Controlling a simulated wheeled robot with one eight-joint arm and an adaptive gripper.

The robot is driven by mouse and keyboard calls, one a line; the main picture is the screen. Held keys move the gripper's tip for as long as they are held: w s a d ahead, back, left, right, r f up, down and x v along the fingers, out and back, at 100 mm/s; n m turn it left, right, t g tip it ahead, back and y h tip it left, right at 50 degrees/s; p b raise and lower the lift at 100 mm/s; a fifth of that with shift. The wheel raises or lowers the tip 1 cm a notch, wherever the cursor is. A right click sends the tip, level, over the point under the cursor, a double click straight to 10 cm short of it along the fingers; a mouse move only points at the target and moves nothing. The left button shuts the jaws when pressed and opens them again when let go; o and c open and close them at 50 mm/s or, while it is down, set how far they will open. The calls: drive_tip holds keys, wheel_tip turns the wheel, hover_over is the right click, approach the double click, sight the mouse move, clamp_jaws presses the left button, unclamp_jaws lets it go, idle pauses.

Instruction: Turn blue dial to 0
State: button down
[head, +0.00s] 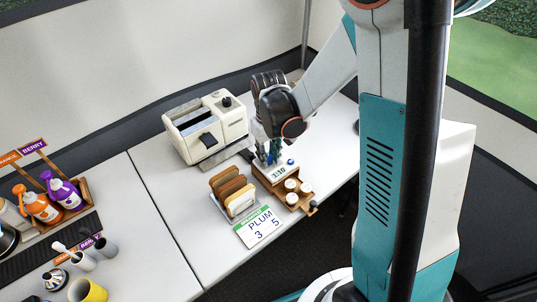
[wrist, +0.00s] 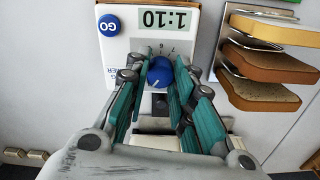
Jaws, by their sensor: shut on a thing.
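The blue dial (wrist: 160,72) is on the face of a white timer box (wrist: 118,58), which also shows in the head view (head: 279,175). My gripper (wrist: 161,82) is shut on the dial, with teal fingers on both sides of it. In the wrist view, part of a number scale shows above the dial, with 7 and 6 legible. A pale mark shows on the dial, but its exact setting is unclear. A blue GO button (wrist: 109,25) sits beside the display. In the head view, my gripper (head: 266,155) hides the dial.
A cream toaster (head: 206,127) stands behind, to the left of my gripper. A rack with bread slices (head: 232,190) and a PLUM 3 5 card (head: 259,227) are close by. A wooden holder with small jars (head: 292,185) is beside the timer. Bottles (head: 64,190) stand far left.

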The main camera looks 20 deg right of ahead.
sight(269, 157)
drive_tip(key=n, duration=0.6)
drive_tip(key=shift+n, duration=0.3)
idle(0.4)
drive_tip(key=c, duration=1.3)
unclamp_jaws()
drive_tip(key=shift+c, duration=0.2)
wheel_tip(269, 157, up, 12)
